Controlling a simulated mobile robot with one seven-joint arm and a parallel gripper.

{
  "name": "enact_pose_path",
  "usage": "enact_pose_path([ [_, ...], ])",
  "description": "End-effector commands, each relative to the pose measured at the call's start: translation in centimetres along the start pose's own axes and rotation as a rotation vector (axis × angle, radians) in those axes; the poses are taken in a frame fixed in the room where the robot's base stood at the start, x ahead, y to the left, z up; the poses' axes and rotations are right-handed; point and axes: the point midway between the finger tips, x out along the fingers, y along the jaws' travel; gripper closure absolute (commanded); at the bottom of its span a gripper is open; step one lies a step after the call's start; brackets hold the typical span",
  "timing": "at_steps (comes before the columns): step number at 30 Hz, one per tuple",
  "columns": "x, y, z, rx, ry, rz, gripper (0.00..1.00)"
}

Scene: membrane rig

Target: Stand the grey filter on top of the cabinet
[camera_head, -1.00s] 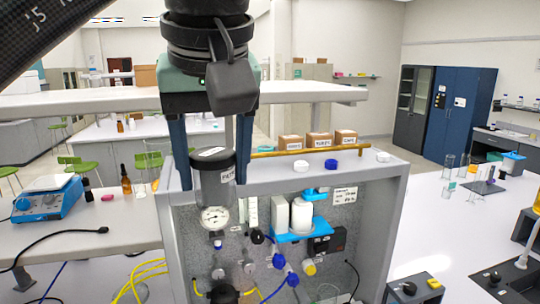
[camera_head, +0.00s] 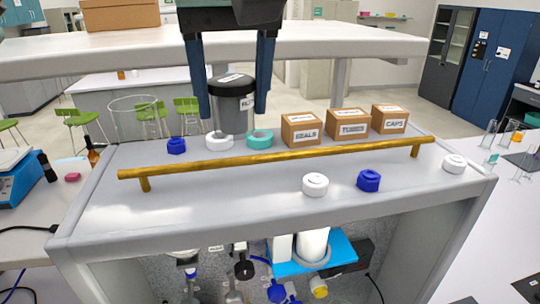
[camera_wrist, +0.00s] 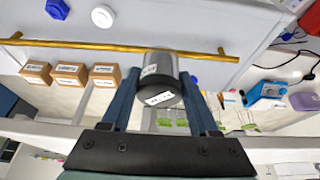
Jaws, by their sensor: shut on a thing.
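The grey filter (camera_head: 234,112) has a black cap with a white label and a grey body. My gripper (camera_head: 233,117) is shut on it from above, one dark blue finger on each side, and holds it upright. It also shows between the fingers in the wrist view (camera_wrist: 159,66). The cabinet (camera_head: 190,200) has a flat grey top. The filter is at the back part of this top, behind the yellow rail, with its lower end near a white cap and a teal ring. I cannot tell whether it touches the top.
The yellow rail (camera_head: 285,158) runs along the cabinet top. Behind it are a blue cap (camera_head: 176,146), the white cap (camera_head: 219,141), the teal ring (camera_head: 260,138) and three cardboard boxes (camera_head: 347,124). More caps lie in front. A white shelf (camera_head: 330,42) is behind.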

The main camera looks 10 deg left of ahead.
Motion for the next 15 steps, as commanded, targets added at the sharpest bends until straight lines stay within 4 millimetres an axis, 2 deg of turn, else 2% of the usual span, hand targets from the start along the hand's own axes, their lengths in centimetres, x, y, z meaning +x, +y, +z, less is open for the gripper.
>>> enact_pose_path([
  [8,4.9,-0.1,2.1,0.0,-0.001,0.0,0.95],
  [15,6.1,0.0,2.5,-0.001,0.0,0.0,0.95],
])
